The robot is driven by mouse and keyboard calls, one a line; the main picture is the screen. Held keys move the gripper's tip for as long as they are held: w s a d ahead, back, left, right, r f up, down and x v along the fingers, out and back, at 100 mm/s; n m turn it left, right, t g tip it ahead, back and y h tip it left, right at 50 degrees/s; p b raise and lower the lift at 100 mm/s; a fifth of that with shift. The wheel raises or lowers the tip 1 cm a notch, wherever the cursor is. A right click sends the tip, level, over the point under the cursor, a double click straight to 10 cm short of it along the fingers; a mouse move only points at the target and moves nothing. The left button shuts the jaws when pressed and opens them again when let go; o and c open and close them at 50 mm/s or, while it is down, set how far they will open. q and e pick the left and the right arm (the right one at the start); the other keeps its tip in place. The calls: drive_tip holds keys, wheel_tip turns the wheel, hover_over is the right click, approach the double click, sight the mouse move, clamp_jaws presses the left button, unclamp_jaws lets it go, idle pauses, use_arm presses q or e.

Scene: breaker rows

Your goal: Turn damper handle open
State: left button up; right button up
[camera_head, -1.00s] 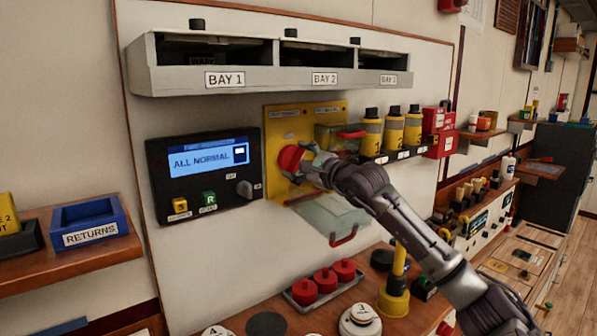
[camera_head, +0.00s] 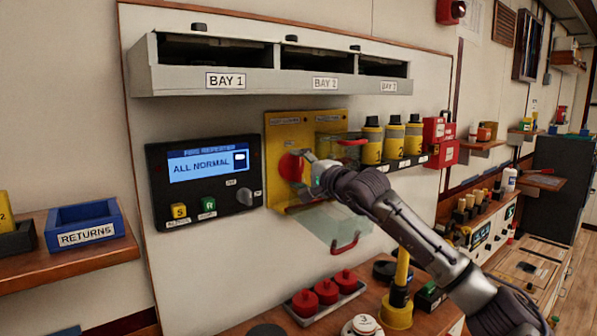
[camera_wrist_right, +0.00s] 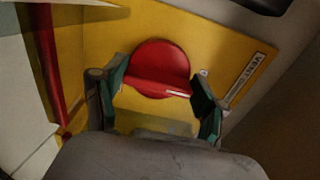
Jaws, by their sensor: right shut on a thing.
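The damper handle (camera_head: 290,167) is a red round knob on a yellow panel (camera_head: 278,136) in the head view. In the right wrist view it is a red disc (camera_wrist_right: 160,58) with a raised crossbar and a white line that points right. My right gripper (camera_head: 312,174) is at the knob's right side. In the wrist view my right gripper (camera_wrist_right: 160,76) has one green-padded finger at each end of the crossbar, shut on it. Part of a printed label (camera_wrist_right: 244,78) shows right of the disc. My left gripper is not in view.
A clear cover (camera_head: 335,226) with a red pull hangs below the panel. Several yellow canisters (camera_head: 396,138) stand on a shelf to the right. A black fire repeater (camera_head: 163,197) is on the left. Red knobs (camera_head: 327,291) stand on the bench below.

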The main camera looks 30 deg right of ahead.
drive_tip(key=shift+f, duration=0.15)
drive_tip(key=o, duration=1)
drive_tip(key=shift+o, duration=0.7)
drive_tip(key=shift+s, duration=0.1)
drive_tip(key=s, duration=0.3)
drive_tip(key=s+d, duration=0.1)
drive_tip(key=s, duration=0.6)
drive_tip(key=shift+s+d, duration=0.15)
drive_tip(key=shift+s, duration=0.15)
drive_tip(key=shift+s+a, duration=0.25)
drive_tip(key=shift+s, duration=0.35)
